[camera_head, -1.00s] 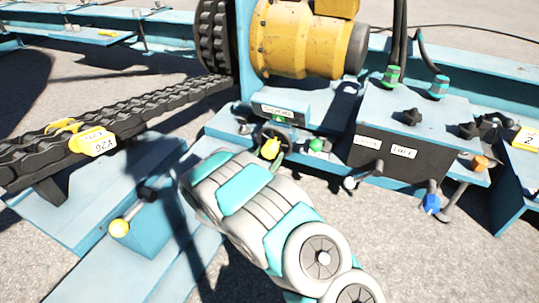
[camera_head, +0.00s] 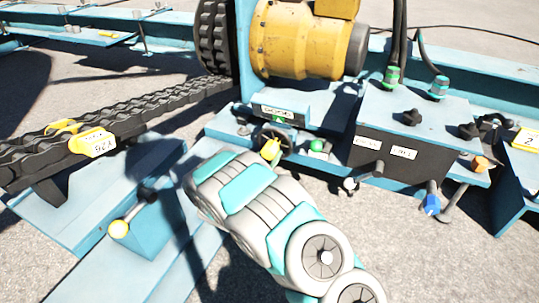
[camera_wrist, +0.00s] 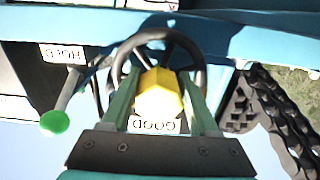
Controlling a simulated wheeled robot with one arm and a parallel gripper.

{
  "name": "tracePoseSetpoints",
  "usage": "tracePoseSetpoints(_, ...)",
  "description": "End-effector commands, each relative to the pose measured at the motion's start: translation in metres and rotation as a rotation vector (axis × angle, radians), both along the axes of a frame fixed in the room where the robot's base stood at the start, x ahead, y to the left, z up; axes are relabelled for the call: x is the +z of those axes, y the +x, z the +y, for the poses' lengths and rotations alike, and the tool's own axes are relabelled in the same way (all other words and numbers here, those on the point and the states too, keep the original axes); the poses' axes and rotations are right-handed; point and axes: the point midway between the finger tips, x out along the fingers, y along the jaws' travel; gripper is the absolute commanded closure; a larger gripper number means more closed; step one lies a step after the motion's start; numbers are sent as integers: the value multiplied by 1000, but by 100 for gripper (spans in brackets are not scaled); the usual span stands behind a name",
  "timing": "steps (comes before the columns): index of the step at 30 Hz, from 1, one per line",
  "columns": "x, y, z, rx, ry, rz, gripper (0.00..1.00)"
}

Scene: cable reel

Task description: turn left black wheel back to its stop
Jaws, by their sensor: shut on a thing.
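The left black wheel (camera_head: 289,141) is a spoked handwheel below the yellow motor in the head view, partly hidden by a yellow part (camera_head: 270,149) and my arm. In the wrist view the wheel (camera_wrist: 158,36) fills the top middle, its rim arching over the fingers. My gripper (camera_wrist: 160,80) has its two green fingers on either side of the yellow part, reaching to the wheel. It is shut on the wheel; the exact contact is hard to see. A label reading GOOD (camera_wrist: 158,125) shows upside down between the fingers.
A lever with a green knob (camera_wrist: 54,122) stands close beside the wheel; the head view shows it too (camera_head: 317,145). A black-fronted control box (camera_head: 410,168) with knobs and levers is to the right. A heavy chain (camera_head: 130,116) runs at left.

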Motion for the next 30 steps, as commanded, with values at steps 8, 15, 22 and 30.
tracePoseSetpoints(8, 0, 0, 0, -1, 0, 0, 100)
tracePoseSetpoints(15, 0, 0, 0, -1, 0, 0, 100)
tracePoseSetpoints(22, 0, 0, 0, -1, -5, 2, 100)
tracePoseSetpoints(30, 4, -1, -2, -2, -83, 33, 100)
